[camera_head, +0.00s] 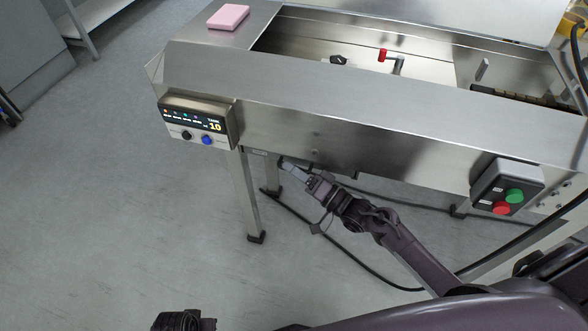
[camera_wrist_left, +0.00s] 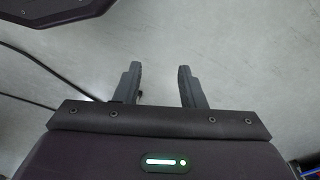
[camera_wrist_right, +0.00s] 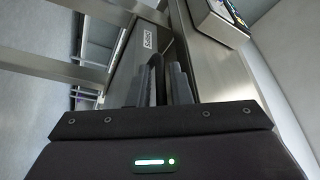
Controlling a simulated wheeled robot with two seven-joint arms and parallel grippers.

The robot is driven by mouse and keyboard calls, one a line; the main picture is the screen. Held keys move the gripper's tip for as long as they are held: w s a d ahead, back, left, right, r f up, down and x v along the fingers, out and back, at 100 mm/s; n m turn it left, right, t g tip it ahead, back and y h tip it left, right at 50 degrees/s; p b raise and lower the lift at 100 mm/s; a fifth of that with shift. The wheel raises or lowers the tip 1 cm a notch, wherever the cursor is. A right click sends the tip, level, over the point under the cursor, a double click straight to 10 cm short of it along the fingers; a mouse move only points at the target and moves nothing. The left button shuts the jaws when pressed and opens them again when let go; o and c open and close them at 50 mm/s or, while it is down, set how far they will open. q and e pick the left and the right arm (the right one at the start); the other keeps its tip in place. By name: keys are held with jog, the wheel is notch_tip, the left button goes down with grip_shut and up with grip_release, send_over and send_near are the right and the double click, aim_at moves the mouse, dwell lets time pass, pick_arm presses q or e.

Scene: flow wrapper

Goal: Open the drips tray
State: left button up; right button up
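The drips tray is the steel part with a small label (camera_wrist_right: 148,38) under the machine's front edge; in the head view little of it shows below the body. Its dark handle (camera_wrist_right: 156,62) stands between the fingers of my right gripper (camera_wrist_right: 160,75). Those fingers are drawn close together around the handle and appear shut on it. In the head view my right gripper (camera_head: 291,167) reaches under the machine's front from below. My left gripper (camera_wrist_left: 160,80) is open and empty over bare floor, away from the tray.
The flow wrapper's steel body (camera_head: 340,140) overhangs my right gripper. A control panel (camera_head: 198,122) is at its left corner, and a button box (camera_head: 506,187) at its right. A machine leg (camera_head: 249,195) and black cables (camera_head: 340,245) are close by. Floor in front is otherwise clear.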

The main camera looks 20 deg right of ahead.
jog(key=shift+c, duration=0.5)
grip_shut()
